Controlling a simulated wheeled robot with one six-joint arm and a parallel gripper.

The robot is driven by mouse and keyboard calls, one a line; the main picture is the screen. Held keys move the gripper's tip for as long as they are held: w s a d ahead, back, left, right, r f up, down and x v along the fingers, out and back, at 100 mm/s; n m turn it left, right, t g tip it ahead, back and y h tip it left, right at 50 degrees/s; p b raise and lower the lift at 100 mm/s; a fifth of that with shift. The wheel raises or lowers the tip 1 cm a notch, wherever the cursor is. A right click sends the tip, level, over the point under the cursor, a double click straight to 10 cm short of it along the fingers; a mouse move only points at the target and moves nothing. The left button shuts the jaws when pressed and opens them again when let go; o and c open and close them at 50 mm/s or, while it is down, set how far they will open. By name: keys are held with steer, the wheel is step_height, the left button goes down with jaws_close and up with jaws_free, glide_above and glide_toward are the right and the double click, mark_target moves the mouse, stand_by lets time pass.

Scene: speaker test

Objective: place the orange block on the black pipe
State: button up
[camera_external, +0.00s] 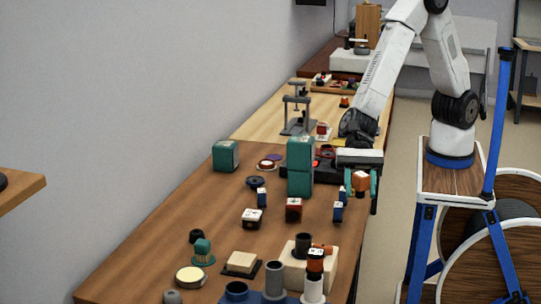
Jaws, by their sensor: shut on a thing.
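My gripper (361,188) is at the right edge of the brown table, its teal fingers pointing down. It is shut on a small orange block (361,181), which shows between the fingers, above the table. A short black pipe (303,243) stands upright at the near end, by the cream box (296,270); I cannot tell whether it rests on the box or behind it. The pipe is nearer the camera and to the left of my gripper. Its top looks clear.
Small red (293,210) and blue (338,212) blocks lie between gripper and pipe. The table's left side has free room.

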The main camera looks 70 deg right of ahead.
glide_above(304, 235)
steer(key=shift+a+f, duration=0.15)
steer(key=shift+f, duration=2.4)
steer(key=shift+f, duration=0.1)
steer(key=o, duration=1)
steer(key=shift+c, duration=0.2)
